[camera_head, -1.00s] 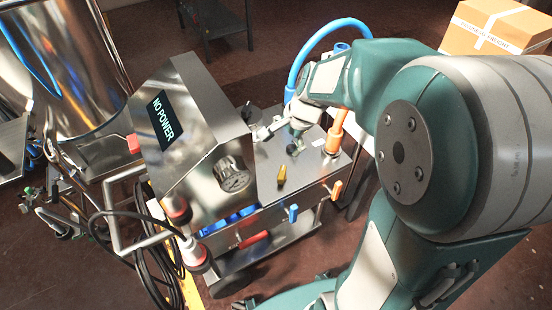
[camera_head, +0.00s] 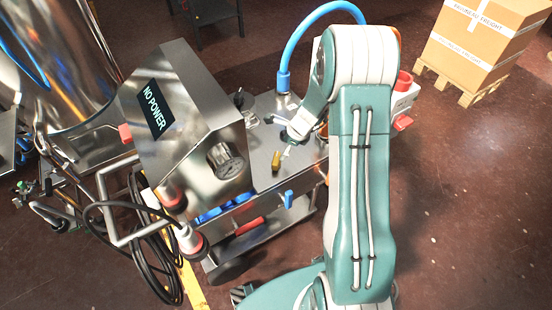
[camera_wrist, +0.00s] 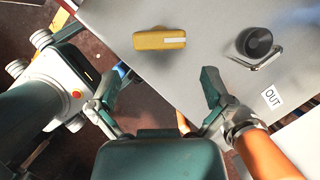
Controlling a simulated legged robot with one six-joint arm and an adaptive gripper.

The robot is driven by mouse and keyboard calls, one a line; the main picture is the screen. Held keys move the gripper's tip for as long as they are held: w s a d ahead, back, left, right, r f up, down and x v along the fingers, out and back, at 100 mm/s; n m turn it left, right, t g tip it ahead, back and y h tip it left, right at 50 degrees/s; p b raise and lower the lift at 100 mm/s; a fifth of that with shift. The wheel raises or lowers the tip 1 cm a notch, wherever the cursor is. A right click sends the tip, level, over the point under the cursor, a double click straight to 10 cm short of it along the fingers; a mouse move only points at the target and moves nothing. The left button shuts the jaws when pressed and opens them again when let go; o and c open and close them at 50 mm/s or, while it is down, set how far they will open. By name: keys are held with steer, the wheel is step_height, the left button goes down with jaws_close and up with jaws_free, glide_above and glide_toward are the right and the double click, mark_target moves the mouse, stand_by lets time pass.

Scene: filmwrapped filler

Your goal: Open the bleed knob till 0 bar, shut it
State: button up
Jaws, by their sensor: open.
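A yellow handle (camera_head: 276,160) stands on the steel cart top. It also shows in the wrist view (camera_wrist: 160,40), ahead of my fingers and apart from them. A black round knob with a bent metal lever (camera_wrist: 255,43) is to its right in the wrist view. I cannot tell which of these is the bleed knob. My gripper (camera_wrist: 160,88) is open and empty, over the front edge of the cart top. In the head view my arm partly hides it.
The steel housing (camera_head: 185,125) has a "NO POWER" screen (camera_head: 156,107). An "OUT" label (camera_wrist: 271,98) and an orange hose (camera_wrist: 255,150) are close to my right finger. A blue hose (camera_head: 290,50) arches behind. A boxed pallet (camera_head: 480,45) stands back right; open floor lies right.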

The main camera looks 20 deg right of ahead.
mark_target(277, 158)
steer(key=x, duration=0.7)
steer(key=c, duration=0.8)
